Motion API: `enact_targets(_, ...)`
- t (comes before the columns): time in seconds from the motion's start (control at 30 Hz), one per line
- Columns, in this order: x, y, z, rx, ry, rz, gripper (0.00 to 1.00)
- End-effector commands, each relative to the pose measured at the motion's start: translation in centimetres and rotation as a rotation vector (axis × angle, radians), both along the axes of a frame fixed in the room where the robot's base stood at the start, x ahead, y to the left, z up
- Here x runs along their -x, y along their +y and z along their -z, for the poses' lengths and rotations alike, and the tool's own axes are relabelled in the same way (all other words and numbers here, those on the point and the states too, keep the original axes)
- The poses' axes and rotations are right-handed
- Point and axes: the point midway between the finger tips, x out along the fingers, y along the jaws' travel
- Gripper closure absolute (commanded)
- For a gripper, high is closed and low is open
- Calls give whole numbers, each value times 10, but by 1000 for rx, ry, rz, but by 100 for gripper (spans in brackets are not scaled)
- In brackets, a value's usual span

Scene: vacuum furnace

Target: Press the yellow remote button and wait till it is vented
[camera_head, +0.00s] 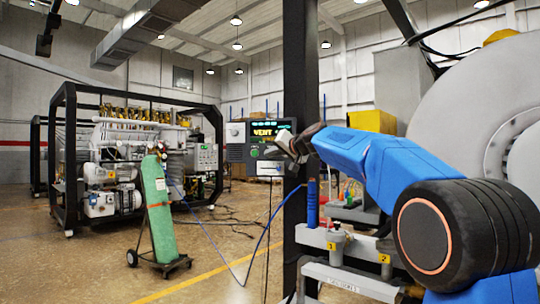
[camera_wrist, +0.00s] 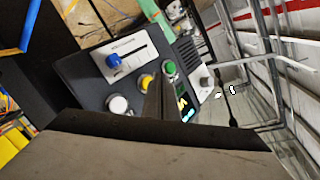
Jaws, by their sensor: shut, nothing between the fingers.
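The control panel (camera_head: 240,152) hangs beside a dark post, and its display (camera_head: 264,130) reads "VENT" in orange letters. In the wrist view the panel face (camera_wrist: 88,72) fills the middle. The yellow button (camera_wrist: 145,81) sits there between a green button (camera_wrist: 169,68) and a white knob (camera_wrist: 118,104). My gripper (camera_wrist: 157,80) is shut and empty, its tips close beside the yellow button; I cannot tell whether they touch it. In the head view my gripper (camera_head: 284,150) is at the panel's right side, hiding part of it.
A blue knob (camera_wrist: 114,62) is on a white plate on the panel. The dark post (camera_head: 298,90) stands right by my gripper. A green gas cylinder (camera_head: 158,208) on a cart and a framed pump rig (camera_head: 110,150) stand to the left. Hoses and cables cross the floor.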

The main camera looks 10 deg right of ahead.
Motion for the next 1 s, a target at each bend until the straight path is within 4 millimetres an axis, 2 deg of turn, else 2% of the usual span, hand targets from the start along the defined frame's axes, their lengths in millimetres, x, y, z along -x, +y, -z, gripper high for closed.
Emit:
enact_targets(0.47,5,3,1,-1,1,0,100)
enact_targets(1.0,43,20,0,-1,1,-1,100)
